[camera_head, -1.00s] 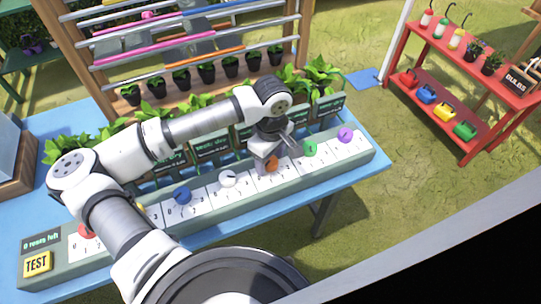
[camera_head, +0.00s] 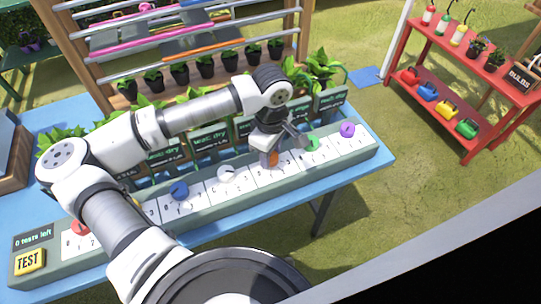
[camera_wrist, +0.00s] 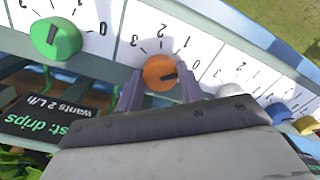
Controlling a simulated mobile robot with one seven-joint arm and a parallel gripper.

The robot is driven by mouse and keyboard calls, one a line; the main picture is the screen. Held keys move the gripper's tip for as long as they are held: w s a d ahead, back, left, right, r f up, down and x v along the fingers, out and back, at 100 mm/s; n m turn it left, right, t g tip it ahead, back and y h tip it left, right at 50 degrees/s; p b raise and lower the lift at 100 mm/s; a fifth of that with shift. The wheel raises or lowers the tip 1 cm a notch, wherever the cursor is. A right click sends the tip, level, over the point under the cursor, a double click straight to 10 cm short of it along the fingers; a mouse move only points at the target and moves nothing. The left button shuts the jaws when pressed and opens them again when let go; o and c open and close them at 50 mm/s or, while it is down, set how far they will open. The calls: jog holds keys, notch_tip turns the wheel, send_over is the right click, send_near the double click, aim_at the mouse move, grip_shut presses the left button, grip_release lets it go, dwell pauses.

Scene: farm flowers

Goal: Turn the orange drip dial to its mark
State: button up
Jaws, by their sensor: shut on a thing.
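The orange dial (camera_head: 272,159) sits on the long grey-green control box (camera_head: 205,215), on a white plate numbered 0 to 3. In the wrist view the orange dial (camera_wrist: 158,75) has a dark pointer line reaching right, near the 0 side of its scale. My gripper (camera_wrist: 160,90) has one finger on each side of the dial and is shut on it. In the head view my gripper (camera_head: 274,155) partly covers the dial. A dark sign (camera_wrist: 45,112) reading "wants 2 L/h" shows at left in the wrist view.
A green dial (camera_head: 312,144) and purple dial (camera_head: 347,129) sit to the right; white (camera_head: 226,173), blue (camera_head: 179,190) and red (camera_head: 79,228) dials sit to the left. Leafy plants and signs stand close behind the box. A yellow TEST button (camera_head: 30,262) is at far left.

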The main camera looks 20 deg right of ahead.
jog(key=n+b, duration=0.1)
jog(key=b, duration=0.1)
jog(key=f+n+b, duration=0.1)
jog(key=b, duration=0.1)
jog(key=shift+n, duration=0.3)
jog(key=n+b, duration=0.4)
jog(key=b, duration=0.2)
jog(key=shift+r+n, duration=0.15)
jog(key=shift+n, duration=0.15)
jog(key=n+b, duration=0.3)
jog(key=shift+n+b, duration=0.3)
jog(key=shift+r+n+b, duration=0.25)
jog(key=shift+n+b, duration=1.05)
jog(key=shift+n, duration=0.3)
jog(key=shift+r, duration=0.1)
jog(key=o, duration=1)
